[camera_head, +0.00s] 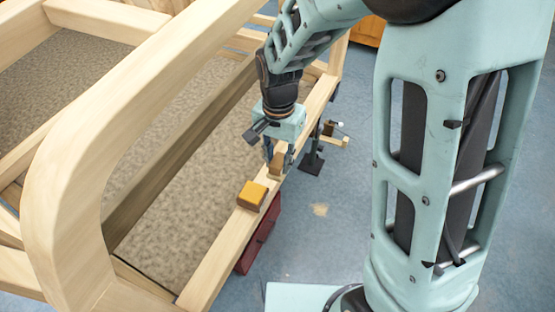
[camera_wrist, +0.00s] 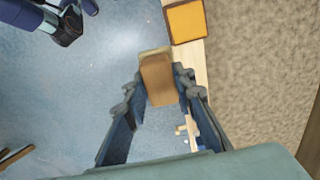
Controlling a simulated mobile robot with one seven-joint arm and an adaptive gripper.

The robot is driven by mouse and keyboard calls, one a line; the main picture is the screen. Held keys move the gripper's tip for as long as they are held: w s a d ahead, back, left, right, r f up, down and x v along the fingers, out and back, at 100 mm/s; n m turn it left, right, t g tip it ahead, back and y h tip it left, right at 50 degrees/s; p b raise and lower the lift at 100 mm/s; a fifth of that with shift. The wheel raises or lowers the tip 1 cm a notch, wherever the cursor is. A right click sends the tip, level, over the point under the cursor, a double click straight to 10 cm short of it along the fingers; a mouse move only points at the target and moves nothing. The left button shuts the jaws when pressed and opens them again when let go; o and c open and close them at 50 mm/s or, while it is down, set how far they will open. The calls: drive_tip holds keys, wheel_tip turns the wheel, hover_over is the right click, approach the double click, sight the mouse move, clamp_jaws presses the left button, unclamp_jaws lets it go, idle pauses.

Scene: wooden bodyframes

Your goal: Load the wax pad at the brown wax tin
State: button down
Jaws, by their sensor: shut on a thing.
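My gripper (camera_head: 274,150) points down over the wooden rail and is shut on the wax pad (camera_head: 277,161), a small brown block. In the wrist view the pad (camera_wrist: 158,82) sits between the two fingers (camera_wrist: 160,76), with a pale strip at its far end. The brown wax tin (camera_head: 252,195) is a square with an orange-yellow top and brown edges. It sits on the rail, nearer the camera than the pad. In the wrist view the tin (camera_wrist: 186,22) is just beyond the pad, to the upper right, and a gap shows between them.
The light wooden rail (camera_head: 217,255) runs beside a speckled brown panel (camera_head: 190,130). A large curved frame member (camera_head: 70,150) rises at left. A dark red box (camera_head: 258,238) is below the rail. A black stand (camera_head: 313,160) is behind on the blue floor.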

drive_tip(key=c, duration=2.2)
unclamp_jaws()
drive_tip(key=c, duration=0.4)
drive_tip(key=shift+a+f+b, duration=0.2)
drive_tip(key=shift+a+b, duration=0.1)
drive_tip(key=shift+b, duration=0.15)
drive_tip(key=s+a+b, duration=0.2)
drive_tip(key=a+b, duration=0.5)
drive_tip(key=shift+w+d+f+b, duration=0.15)
drive_tip(key=shift+f+b, duration=0.9)
drive_tip(key=shift+f, duration=0.65)
drive_tip(key=shift+w+d+f+b, duration=0.1)
drive_tip(key=shift+f+b, duration=0.95)
drive_tip(key=shift+f, duration=0.6)
